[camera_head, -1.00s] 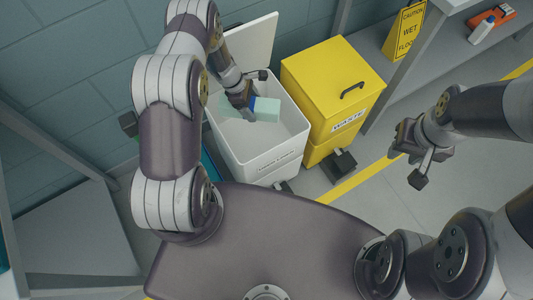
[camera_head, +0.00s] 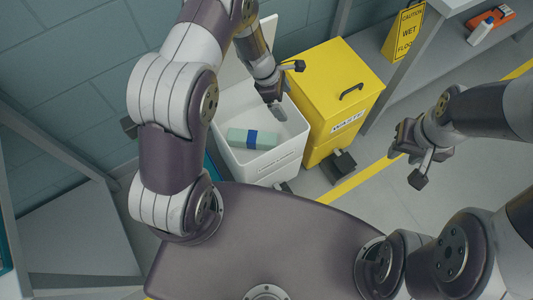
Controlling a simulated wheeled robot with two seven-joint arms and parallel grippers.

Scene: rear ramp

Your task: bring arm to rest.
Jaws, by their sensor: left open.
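My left arm rises from the left of my base, and my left gripper (camera_head: 274,92) hangs above the back right part of the open white bin. That block lies inside the white bin (camera_head: 262,170). My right gripper (camera_head: 420,152) is over the floor at the right, beyond the yellow bin; whether its jaws are open or shut is not clear.
A yellow waste bin (camera_head: 325,80) with a closed lid stands right beside the white bin. The white lid stands raised behind my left arm.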

